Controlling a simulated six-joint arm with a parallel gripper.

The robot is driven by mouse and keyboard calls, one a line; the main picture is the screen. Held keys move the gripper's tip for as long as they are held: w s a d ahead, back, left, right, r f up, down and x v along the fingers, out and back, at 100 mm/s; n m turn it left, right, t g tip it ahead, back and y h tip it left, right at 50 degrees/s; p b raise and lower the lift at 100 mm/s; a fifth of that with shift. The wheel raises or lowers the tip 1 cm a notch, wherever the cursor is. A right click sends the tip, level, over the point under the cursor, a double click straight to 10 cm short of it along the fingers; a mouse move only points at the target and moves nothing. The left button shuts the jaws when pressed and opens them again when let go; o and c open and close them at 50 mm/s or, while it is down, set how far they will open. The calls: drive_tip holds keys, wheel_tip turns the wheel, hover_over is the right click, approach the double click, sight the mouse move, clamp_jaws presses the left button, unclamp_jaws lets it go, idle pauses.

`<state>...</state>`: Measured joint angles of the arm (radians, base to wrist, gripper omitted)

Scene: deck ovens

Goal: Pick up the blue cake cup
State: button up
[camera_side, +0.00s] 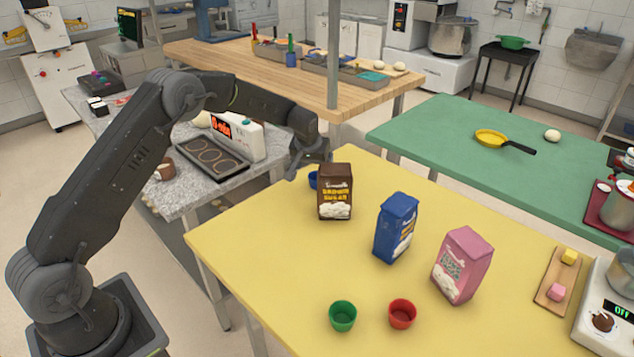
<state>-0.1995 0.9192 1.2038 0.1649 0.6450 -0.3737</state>
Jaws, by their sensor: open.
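The blue cake cup (313,180) stands on the yellow table (262,238) near its far left edge. Most of it is hidden behind the brown sugar bag. My gripper (298,172) is open, just left of and above the blue cup. The bag hides part of my gripper, and I cannot tell whether the fingers touch the cup.
The brown sugar bag (335,192) stands right beside my gripper. A blue bag (396,228) and a pink bag (462,265) stand further right. A green cup (343,316) and a red cup (402,313) stand at the front. The table's left part is clear.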

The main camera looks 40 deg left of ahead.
drive_tip(key=x, duration=0.6)
drive_tip(key=shift+w+d+f, duration=0.1)
drive_tip(key=shift+w+f, duration=0.05)
drive_tip(key=shift+f, duration=0.1)
drive_tip(key=c, duration=1)
